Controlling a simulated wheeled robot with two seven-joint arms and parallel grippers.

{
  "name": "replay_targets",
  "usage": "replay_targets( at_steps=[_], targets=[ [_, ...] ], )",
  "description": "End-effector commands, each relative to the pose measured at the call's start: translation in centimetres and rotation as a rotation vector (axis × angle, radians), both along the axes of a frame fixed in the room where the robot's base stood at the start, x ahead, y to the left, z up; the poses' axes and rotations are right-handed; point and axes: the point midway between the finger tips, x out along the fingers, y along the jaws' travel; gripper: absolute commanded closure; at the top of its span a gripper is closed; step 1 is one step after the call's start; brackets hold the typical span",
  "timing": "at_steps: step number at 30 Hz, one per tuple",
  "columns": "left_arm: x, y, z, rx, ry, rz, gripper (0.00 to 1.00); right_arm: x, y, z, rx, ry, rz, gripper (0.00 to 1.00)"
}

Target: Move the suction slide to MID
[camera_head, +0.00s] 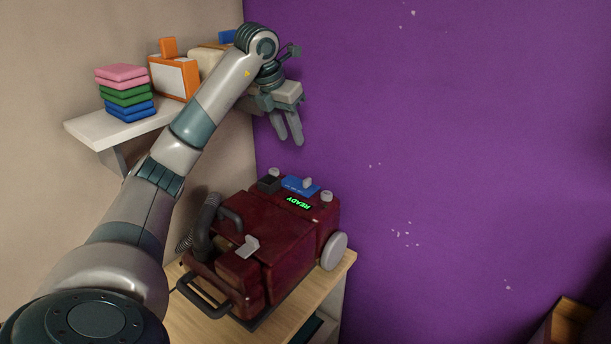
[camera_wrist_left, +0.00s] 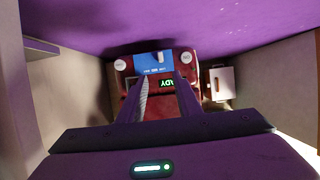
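A dark red machine (camera_head: 270,240) sits on a wooden-topped stand. On its top is a blue slide panel (camera_head: 292,185) with a pale knob (camera_head: 307,182), the suction slide. The panel (camera_wrist_left: 145,68) also shows in the left wrist view, with small labels too blurred to read. The knob (camera_wrist_left: 160,57) there is a little right of the panel's middle; its named setting cannot be told. My left gripper (camera_head: 289,138) is above the panel, fingers down, apart from it. The fingers (camera_wrist_left: 164,100) are parted with nothing between them. My right gripper is not in view.
A green READY display (camera_head: 299,203) lies beside the panel, with round pale knobs (camera_head: 327,196) near it. A black hose (camera_head: 207,222) is at the machine's left. The purple wall (camera_head: 460,130) stands close behind.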

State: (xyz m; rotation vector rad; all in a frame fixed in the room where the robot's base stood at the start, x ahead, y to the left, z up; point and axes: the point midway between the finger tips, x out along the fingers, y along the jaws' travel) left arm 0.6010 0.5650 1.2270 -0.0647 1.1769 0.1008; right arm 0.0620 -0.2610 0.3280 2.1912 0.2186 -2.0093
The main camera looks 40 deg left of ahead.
Motion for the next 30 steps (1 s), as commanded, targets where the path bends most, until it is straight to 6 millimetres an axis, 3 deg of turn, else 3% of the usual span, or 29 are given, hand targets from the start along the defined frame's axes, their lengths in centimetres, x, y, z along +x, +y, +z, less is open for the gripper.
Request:
replay_targets(
  at_steps=[8,14,30],
  targets=[
    [0.4,-0.1,-0.8,-0.002,0.001,-0.002,0.69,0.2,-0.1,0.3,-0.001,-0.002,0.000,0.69],
    [1.1,0.0,-2.7,-0.004,0.003,-0.002,0.69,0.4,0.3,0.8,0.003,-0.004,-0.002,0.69],
    [4.6,0.4,-11.2,-0.005,0.003,-0.001,0.69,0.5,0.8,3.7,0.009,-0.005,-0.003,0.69]
  ],
)
